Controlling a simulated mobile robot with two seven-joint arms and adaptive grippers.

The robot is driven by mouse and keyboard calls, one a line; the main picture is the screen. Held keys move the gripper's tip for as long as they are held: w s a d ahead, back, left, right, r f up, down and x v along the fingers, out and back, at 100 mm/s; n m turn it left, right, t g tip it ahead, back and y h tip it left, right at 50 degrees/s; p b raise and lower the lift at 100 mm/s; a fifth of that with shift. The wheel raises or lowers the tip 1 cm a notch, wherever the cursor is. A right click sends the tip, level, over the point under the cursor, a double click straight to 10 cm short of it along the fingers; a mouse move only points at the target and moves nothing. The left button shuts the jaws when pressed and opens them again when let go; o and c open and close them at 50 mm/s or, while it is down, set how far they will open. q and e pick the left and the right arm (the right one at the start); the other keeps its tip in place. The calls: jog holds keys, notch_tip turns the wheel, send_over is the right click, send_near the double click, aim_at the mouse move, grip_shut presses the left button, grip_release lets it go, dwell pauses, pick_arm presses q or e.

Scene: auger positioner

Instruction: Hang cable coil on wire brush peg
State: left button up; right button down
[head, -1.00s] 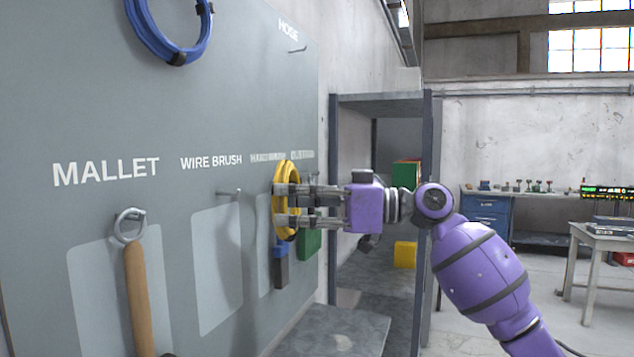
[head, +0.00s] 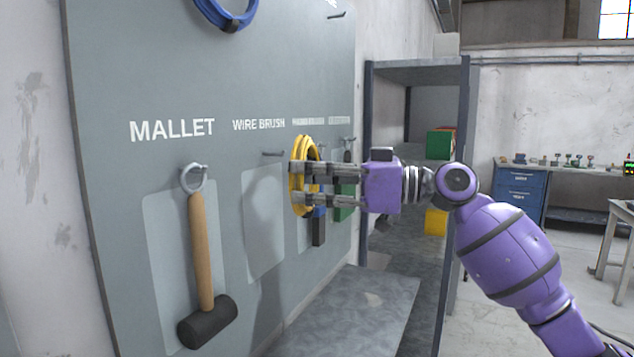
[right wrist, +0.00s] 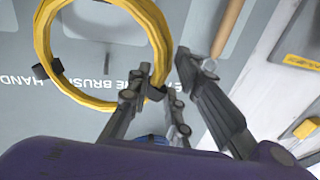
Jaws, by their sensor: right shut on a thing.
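The cable coil (head: 303,148) is a yellow ring with dark ties. In the head view it is seen nearly edge-on, upright, in front of the tool board. My right gripper (head: 297,184) is shut on it, coming in from the right. In the right wrist view, the coil (right wrist: 160,45) faces the camera, with its lower right rim at the fingers. The wire brush peg (head: 272,153) sticks out under the WIRE BRUSH label, just left of the coil, and looks empty. The coil appears apart from this peg. My left gripper is out of view.
A mallet (head: 203,250) hangs on the board (head: 110,80) to the left. A blue coil (head: 228,20) hangs at the top. A blue-and-black tool (head: 318,230) and a green item (head: 344,198) hang behind my gripper. A grey shelf unit (head: 415,72) stands to the right.

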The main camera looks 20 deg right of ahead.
jog(key=w+a+f, duration=0.1)
jog(key=w+a, duration=0.3)
jog(key=w, duration=0.2)
jog(key=shift+a+b, duration=0.35)
dwell(0.5)
jog(key=shift+f, duration=0.1)
dwell(0.6)
